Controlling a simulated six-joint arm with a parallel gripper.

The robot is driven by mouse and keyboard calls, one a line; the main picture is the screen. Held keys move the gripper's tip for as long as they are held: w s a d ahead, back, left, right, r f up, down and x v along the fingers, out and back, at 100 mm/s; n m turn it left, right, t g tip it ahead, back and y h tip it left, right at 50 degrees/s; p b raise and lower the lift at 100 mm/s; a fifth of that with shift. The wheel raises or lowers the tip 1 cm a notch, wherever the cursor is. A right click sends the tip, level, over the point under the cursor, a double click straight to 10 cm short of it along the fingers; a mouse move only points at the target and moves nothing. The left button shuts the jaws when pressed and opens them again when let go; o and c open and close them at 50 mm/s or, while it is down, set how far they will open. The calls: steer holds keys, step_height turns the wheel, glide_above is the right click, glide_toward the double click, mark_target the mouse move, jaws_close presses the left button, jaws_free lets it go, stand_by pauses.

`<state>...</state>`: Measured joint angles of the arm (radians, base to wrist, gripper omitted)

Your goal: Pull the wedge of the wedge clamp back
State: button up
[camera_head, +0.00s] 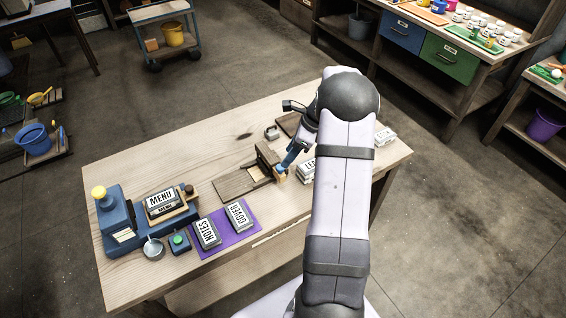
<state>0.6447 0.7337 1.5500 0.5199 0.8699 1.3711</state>
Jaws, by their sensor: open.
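The wedge clamp (236,188) looks like a flat wooden bed with a raised dark wooden block (267,156) at its right end, in the middle of the table. A small light-wood piece at its right side (280,175), which may be the wedge, sits by the blue fingertips. My gripper (285,167) is open and reaches down to the clamp's right side, tilted, with its tips at or very near that piece. I cannot tell whether they touch it. My arm hides part of the table to the right.
A blue machine (119,232) with a yellow knob and a MENU block (161,203) stands at the left. NOTES (208,233) and COVER (239,215) blocks lie on a purple mat (226,239). Pale lettered blocks (306,171) lie close right of my gripper. A small metal padlock-like item (272,132) lies behind.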

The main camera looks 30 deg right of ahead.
steer(key=shift+p+x, duration=0.9)
steer(key=shift+x, duration=2.2)
